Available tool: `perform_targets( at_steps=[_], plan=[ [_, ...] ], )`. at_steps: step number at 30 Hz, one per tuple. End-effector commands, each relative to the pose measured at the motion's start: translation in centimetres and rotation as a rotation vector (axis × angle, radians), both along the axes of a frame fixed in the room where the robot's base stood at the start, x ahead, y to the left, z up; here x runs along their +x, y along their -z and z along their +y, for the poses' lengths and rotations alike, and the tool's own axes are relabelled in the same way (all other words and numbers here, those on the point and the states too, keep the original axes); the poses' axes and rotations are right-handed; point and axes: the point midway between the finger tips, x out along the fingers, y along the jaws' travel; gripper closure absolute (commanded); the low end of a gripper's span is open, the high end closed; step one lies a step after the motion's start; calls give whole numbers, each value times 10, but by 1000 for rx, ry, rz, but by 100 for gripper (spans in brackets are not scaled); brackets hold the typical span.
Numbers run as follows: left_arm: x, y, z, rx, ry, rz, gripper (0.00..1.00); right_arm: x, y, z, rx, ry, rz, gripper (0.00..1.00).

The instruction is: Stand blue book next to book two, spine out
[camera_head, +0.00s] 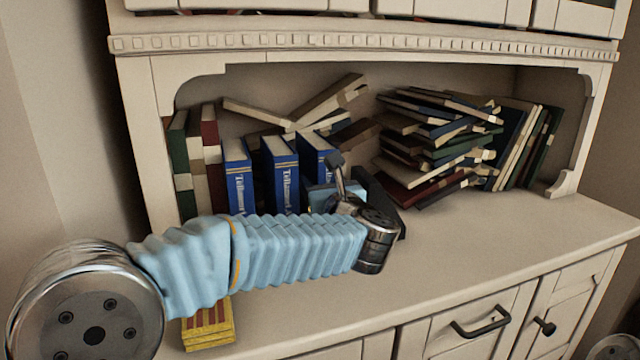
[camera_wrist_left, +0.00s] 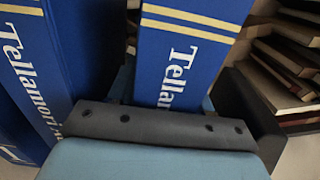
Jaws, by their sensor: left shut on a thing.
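Several blue books with gold bands and white "Tellamori..." lettering stand on the shelf, spines out. The leftmost (camera_head: 238,178) and middle one (camera_head: 281,172) stand close together. The rightmost blue book (camera_head: 316,148) is beside the middle one, its lower part hidden by my left gripper (camera_head: 345,185). In the left wrist view, this book (camera_wrist_left: 188,48) is between the dark fingers, slightly tilted, and my left gripper is shut on it. A neighbouring blue book (camera_wrist_left: 45,75) is to its left. I cannot tell which is book two. My right gripper is not in view.
Green, cream and red books (camera_head: 196,150) stand at the left. Loose books (camera_head: 335,100) lean behind. A messy pile (camera_head: 435,140) is to the right of my gripper. A yellow-red block (camera_head: 209,325) lies near the front edge. The right counter (camera_head: 510,235) is clear.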

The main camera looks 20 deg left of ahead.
Motion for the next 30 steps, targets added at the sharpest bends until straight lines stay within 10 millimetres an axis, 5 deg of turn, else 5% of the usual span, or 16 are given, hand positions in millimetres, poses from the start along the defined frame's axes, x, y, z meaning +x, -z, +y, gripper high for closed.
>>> perform_targets(
  at_steps=[11, 12, 16, 27, 30],
  plan=[
    [0, 2, 0, 0, 0, -4, 100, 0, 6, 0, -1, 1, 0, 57],
    [0, 2, 0, 1, 0, -1, 45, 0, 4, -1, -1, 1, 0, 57],
    [0, 2, 0, 1, 0, -1, 25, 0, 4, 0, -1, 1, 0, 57],
    [0, -3, -1, 1, 0, 0, 25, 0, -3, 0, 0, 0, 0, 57],
    [-14, 1, -10, 1, 2, -2, 25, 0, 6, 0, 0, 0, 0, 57]
  ],
)
